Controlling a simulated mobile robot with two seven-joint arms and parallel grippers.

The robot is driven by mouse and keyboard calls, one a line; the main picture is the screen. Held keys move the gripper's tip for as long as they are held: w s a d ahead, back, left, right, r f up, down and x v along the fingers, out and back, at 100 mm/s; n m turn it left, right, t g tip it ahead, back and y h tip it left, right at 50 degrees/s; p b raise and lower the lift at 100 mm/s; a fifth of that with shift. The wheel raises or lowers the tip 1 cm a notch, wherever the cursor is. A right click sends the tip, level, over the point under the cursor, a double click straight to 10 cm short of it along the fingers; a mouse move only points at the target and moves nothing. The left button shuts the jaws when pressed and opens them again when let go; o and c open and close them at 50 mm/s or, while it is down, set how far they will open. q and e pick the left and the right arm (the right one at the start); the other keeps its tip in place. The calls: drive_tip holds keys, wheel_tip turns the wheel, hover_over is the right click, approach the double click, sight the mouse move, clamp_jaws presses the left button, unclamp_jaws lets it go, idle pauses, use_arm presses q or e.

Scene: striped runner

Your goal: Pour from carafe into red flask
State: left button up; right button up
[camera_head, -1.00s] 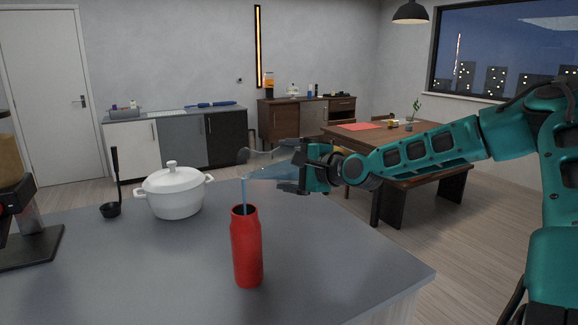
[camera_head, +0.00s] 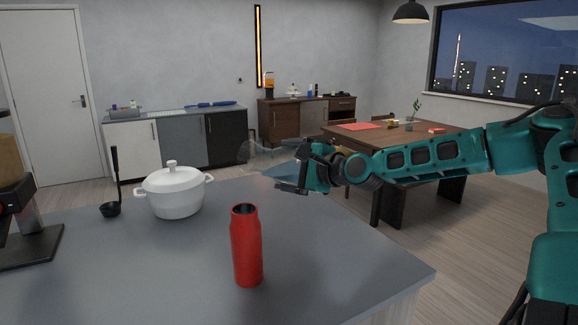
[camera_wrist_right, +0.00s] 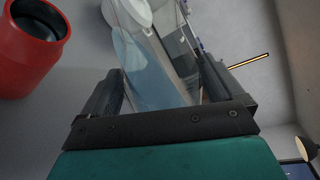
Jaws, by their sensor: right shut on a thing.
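The red flask (camera_head: 247,250) stands upright and open-topped on the grey counter (camera_head: 330,262). Its open mouth also shows at the upper left of the right wrist view (camera_wrist_right: 32,35). My right gripper (camera_head: 292,172) is shut on the clear glass carafe (camera_head: 258,152), which is tilted, above and behind the flask and apart from it. Bluish liquid shows inside the carafe in the right wrist view (camera_wrist_right: 150,72). No stream falls from the carafe. The carafe's outline is faint in the head view. My left gripper is not in view.
A white lidded pot (camera_head: 173,195) stands on the counter to the left, with a black ladle (camera_head: 112,200) beside it. A dark machine (camera_head: 25,215) stands at the far left edge. The counter right of the flask is clear.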

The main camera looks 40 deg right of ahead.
drive_tip(key=f+m+b, duration=0.2)
drive_tip(key=b, duration=0.1)
drive_tip(key=shift+a+y, duration=0.25)
drive_tip(key=shift+y, duration=0.15)
drive_tip(key=shift+f+m+b, duration=0.1)
drive_tip(key=shift+m+b, duration=0.2)
drive_tip(key=shift+m, duration=0.3)
drive_tip(key=shift+r, duration=0.4)
drive_tip(key=shift+d+r+m+t+y, duration=0.15)
drive_tip(key=shift+d+r+m, duration=0.25)
drive_tip(key=shift+r+m, duration=0.2)
drive_tip(key=shift+d+r+m+t+y, duration=0.15)
drive_tip(key=shift+d+r+m, duration=0.25)
drive_tip(key=shift+r+m, duration=0.15)
drive_tip(key=shift+d+r+m+b, duration=0.25)
drive_tip(key=shift+d+r+m, duration=0.1)
drive_tip(key=shift+r+m, duration=0.2)
drive_tip(key=shift+d+r+m+b, duration=0.25)
drive_tip(key=shift+d+r+m, duration=0.15)
drive_tip(key=shift+r, duration=0.15)
drive_tip(key=d+r+m+b, duration=0.1)
drive_tip(key=m+b, duration=0.1)
drive_tip(key=d+r+m+b, duration=0.1)
drive_tip(key=d+b, duration=0.1)
drive_tip(key=shift+d+m+t+y, duration=0.1)
drive_tip(key=shift+m+t+y, duration=0.3)
drive_tip(key=shift+d+r+m, duration=0.25)
drive_tip(key=shift+r+m, duration=0.15)
